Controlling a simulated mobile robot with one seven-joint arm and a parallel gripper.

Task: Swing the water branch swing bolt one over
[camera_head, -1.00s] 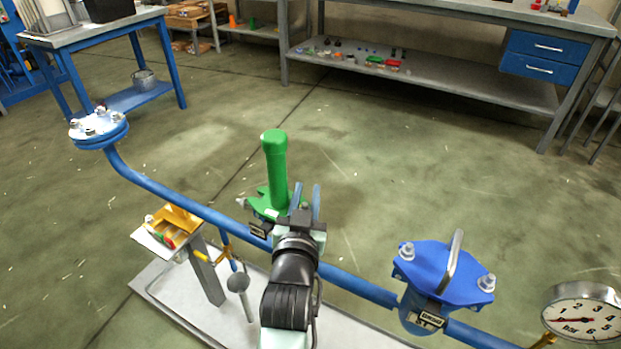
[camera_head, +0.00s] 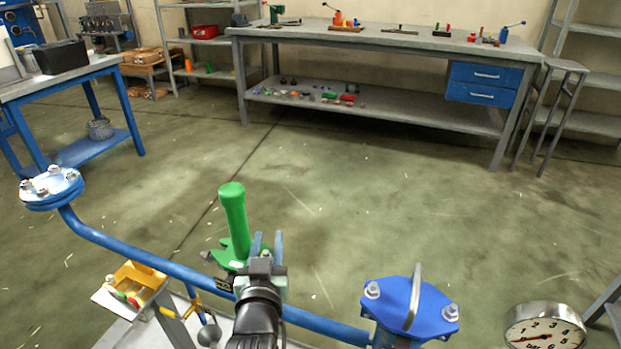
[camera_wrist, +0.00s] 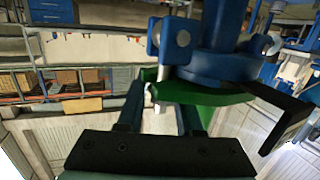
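A green upright cylinder on a green flange (camera_head: 235,222) stands on the blue pipe (camera_head: 165,266) in the head view. My gripper (camera_head: 267,245) is just right of the flange, its two fingers apart. In the wrist view, a green plate (camera_wrist: 228,96) sits against a blue fitting (camera_wrist: 222,40) with lugs. A small pale bolt-like rod (camera_wrist: 157,96) shows beside the plate, between the open fingers of my gripper (camera_wrist: 158,112). It looks like a swing bolt, but I cannot tell which one, or whether the fingers touch it. My arm hides the flange's lower right part in the head view.
A blue bolted cover (camera_head: 409,306) with a metal handle stands right of my arm, and a pressure gauge (camera_head: 545,328) is farther right. A bolted blue flange (camera_head: 50,187) ends the pipe at left. A yellow device (camera_head: 135,283) sits below the pipe. The floor behind is clear.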

